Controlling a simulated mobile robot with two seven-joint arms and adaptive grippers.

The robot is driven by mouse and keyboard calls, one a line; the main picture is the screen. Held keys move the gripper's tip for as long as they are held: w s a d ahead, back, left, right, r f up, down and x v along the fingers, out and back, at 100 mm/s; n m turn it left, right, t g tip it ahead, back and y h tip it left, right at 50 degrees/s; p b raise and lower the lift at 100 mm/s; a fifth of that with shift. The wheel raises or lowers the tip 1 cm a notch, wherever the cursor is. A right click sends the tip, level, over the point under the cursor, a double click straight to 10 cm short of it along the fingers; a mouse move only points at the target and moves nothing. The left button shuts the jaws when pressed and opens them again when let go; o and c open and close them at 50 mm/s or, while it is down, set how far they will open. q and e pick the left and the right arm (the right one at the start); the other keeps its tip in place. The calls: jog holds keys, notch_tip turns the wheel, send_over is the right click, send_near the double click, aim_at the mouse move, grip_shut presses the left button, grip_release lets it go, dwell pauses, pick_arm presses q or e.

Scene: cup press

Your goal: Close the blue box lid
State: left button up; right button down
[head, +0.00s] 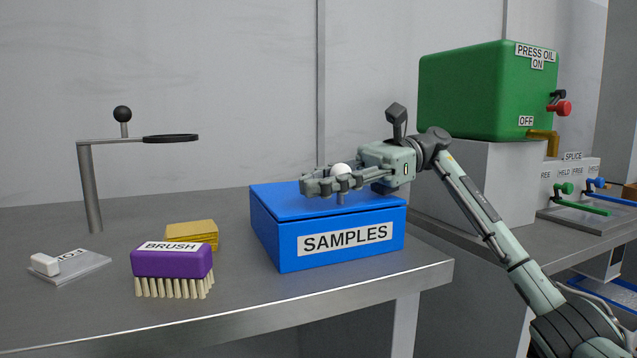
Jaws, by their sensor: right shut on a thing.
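The blue box (281,242) stands on the grey table with a white SAMPLES label on its front. Its blue lid (283,204) lies over the top, and a thin seam shows between lid and box. From here the lid looks flat or nearly flat; I cannot tell whether it is fully seated. A knob (342,169) with a white ball top and a short grey stem stands on the lid. My right gripper (340,183) comes in from the right and is shut on this knob, its fingers hiding part of the stem. My left gripper is not in view.
A purple brush (172,262), a yellow sponge-like block (191,235) and a white-handled flat tool (68,265) lie left of the box. A post with a ring (90,185) stands behind them.

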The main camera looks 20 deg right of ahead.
jog(key=shift+w, duration=0.1)
jog(key=c, duration=1.3)
grip_release()
jog(key=shift+d, duration=0.1)
jog(key=v, duration=1.2)
jog(key=shift+f, duration=0.1)
